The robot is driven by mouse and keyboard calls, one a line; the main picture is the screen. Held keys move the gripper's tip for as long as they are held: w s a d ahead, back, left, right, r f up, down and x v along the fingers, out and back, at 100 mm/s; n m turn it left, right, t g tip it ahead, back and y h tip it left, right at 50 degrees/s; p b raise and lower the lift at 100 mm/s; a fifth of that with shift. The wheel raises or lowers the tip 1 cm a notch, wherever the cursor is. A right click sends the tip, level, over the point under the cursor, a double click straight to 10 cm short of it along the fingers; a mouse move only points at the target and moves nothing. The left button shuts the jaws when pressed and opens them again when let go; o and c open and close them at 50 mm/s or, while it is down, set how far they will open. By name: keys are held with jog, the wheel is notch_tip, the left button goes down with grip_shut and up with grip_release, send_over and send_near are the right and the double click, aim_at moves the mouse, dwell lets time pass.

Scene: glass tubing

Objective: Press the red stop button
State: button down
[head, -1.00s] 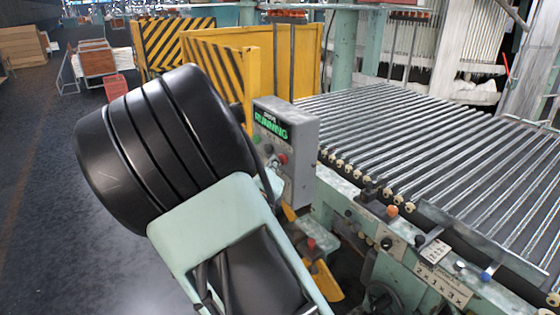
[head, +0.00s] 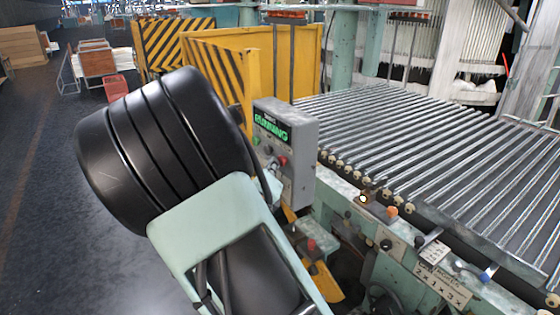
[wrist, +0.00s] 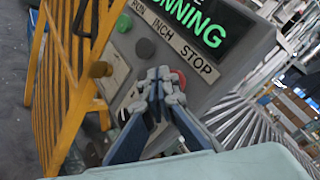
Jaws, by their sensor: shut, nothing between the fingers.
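The grey control box (head: 304,168) stands beside the roller bed in the head view. Its green display (wrist: 195,20) reads RUNNING in the wrist view. Under the display, labels read RUN, INCH and STOP. The red stop button (wrist: 181,77) is below the STOP label, partly hidden behind my fingertips; it also shows in the head view (head: 283,161). My gripper (wrist: 161,76) is shut and empty, its tips in front of the panel, just left of the red button and overlapping it. I cannot tell whether they touch it. My arm hides most of the gripper in the head view.
A green button (wrist: 100,69) and a dark button (wrist: 145,48) sit left of the stop button. Yellow striped guards (head: 222,65) stand behind the box. The roller bed (head: 420,150) lies to the right. The floor at left is open.

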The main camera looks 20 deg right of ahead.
jog(key=shift+s+a, duration=0.15)
jog(key=shift+a, duration=0.4)
jog(key=a, duration=0.1)
jog(key=s+a+p, duration=0.1)
jog(key=a, duration=0.1)
jog(key=a+p, duration=0.1)
jog(key=shift+s+a, duration=0.25)
dwell(0.5)
